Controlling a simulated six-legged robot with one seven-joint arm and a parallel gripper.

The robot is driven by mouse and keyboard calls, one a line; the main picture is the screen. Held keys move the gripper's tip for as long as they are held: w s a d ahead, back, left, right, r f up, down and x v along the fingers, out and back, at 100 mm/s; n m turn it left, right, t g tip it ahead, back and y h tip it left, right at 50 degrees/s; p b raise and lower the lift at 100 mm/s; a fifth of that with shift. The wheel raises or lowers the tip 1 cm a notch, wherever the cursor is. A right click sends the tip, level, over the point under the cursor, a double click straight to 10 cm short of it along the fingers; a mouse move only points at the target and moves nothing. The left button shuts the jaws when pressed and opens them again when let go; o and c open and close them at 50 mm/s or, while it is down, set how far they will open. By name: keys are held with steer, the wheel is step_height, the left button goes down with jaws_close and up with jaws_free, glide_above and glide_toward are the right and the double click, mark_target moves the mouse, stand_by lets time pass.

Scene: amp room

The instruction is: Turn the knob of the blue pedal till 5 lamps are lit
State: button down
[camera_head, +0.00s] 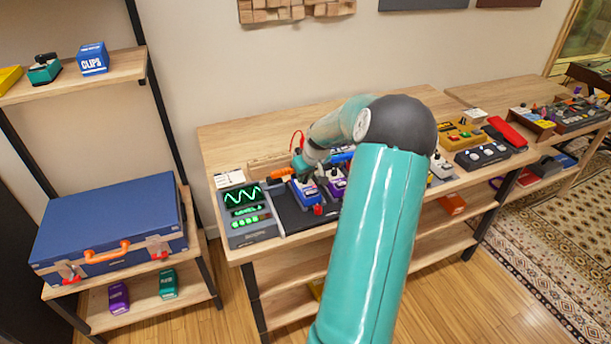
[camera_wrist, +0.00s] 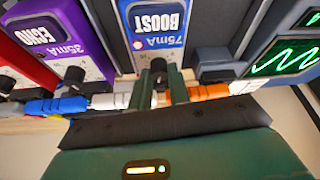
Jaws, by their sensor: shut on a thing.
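The blue pedal (camera_head: 308,194), marked BOOST 75mA, sits on the bench in a dark board. In the wrist view the blue pedal (camera_wrist: 178,30) is upside down at the top middle. My gripper (camera_wrist: 159,82) is shut on its dark knob (camera_wrist: 158,65), which the fingers mostly hide; its pointer cannot be read. In the head view my gripper (camera_head: 300,166) reaches over the pedal's far end. The meter (camera_head: 250,238) stands left of the pedal, with a green wave screen and green lit lamps (camera_head: 250,222) below; how many are lit is too small to tell.
A purple ECHO pedal (camera_wrist: 50,40) stands close beside the blue one. An orange plug (camera_wrist: 208,92) and a blue plug (camera_wrist: 56,105) lie close to my fingers. Other pedals, including a yellow one (camera_head: 458,137), stand farther right on the bench.

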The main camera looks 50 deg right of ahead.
steer(key=shift+w+a+m+g+h, duration=0.15)
steer(key=shift+m+g+h, duration=0.3)
steer(key=shift+m, duration=1.15)
steer(key=shift+m+g+h, duration=0.25)
steer(key=shift+m+h, duration=0.2)
steer(key=shift+m, duration=0.75)
steer(key=c, duration=1.3)
jaws_free()
